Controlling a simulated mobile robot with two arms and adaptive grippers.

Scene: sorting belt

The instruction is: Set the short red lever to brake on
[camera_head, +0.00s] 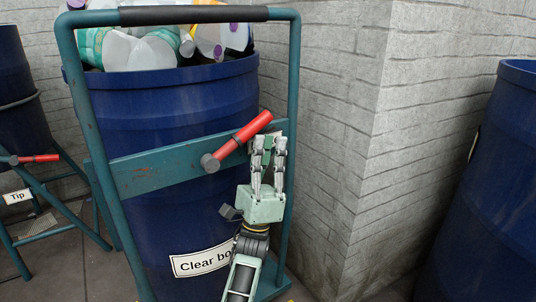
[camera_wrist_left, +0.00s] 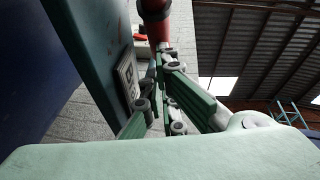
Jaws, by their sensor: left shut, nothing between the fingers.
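The short red lever (camera_head: 238,138) sits on the teal crossbar of a barrel cart, its dark round pivot end (camera_head: 210,163) low at left and its red handle slanting up to the right. My left gripper (camera_head: 269,145) is shut and empty, pointing up just below the handle's upper end. I cannot tell whether it touches the lever. In the left wrist view the red handle (camera_wrist_left: 155,18) rises just beyond the gripper's fingertips (camera_wrist_left: 165,62). A small pale plate (camera_wrist_left: 127,76) on the crossbar is beside the fingers; its markings are unreadable. My right gripper is not in view.
The cart's teal frame (camera_head: 295,75) surrounds a blue barrel (camera_head: 165,108) full of plastic bottles, with a "Clear bo…" label (camera_head: 197,261). Another red lever (camera_head: 38,158) is on a cart with a "Tip" label at left. A brick wall corner (camera_head: 378,110) stands close at right.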

